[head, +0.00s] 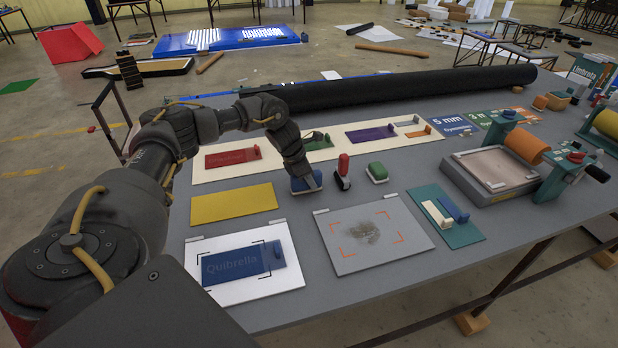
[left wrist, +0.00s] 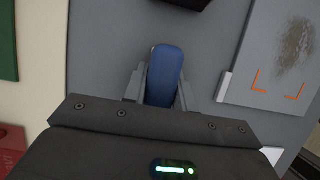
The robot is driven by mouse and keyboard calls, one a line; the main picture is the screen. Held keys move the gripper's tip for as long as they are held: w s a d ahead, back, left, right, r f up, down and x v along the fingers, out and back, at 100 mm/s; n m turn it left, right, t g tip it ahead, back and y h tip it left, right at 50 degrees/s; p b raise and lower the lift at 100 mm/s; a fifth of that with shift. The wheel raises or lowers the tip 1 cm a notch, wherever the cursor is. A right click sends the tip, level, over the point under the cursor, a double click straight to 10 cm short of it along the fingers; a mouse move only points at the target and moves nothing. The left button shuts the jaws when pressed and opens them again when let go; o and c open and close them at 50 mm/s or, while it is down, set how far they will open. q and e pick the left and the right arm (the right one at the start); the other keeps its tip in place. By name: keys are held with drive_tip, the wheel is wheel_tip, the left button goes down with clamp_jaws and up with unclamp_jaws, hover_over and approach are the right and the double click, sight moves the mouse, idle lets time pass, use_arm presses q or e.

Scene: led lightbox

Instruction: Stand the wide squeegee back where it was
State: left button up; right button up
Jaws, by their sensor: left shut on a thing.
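A blue block-like tool (head: 306,183), which looks like the wide squeegee, is at the end of my left arm in the head view. My left gripper (head: 299,172) is shut on it from above. In the left wrist view the rounded blue top of the squeegee (left wrist: 165,72) sits between the two grey fingers. It is on or just above the grey table; its lower edge is hidden, so I cannot tell if it touches. My right gripper is not in view.
A red-handled tool (head: 343,170) and a green block (head: 376,172) stand close on the right. A grey plate (head: 400,248) with a smudge and orange corner marks lies in front. A yellow sheet (head: 233,204) lies to the left. A long black roll (head: 400,88) runs behind.

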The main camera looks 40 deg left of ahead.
use_arm(q)
drive_tip(key=shift+f, duration=0.15)
drive_tip(key=o, duration=0.9)
drive_tip(key=shift+o, duration=0.2)
drive_tip(key=shift+r, duration=0.35)
drive_tip(key=b+v, duration=0.2)
drive_tip(key=v, duration=0.9)
drive_tip(key=shift+s+r, duration=0.1)
drive_tip(key=shift+r, duration=0.25)
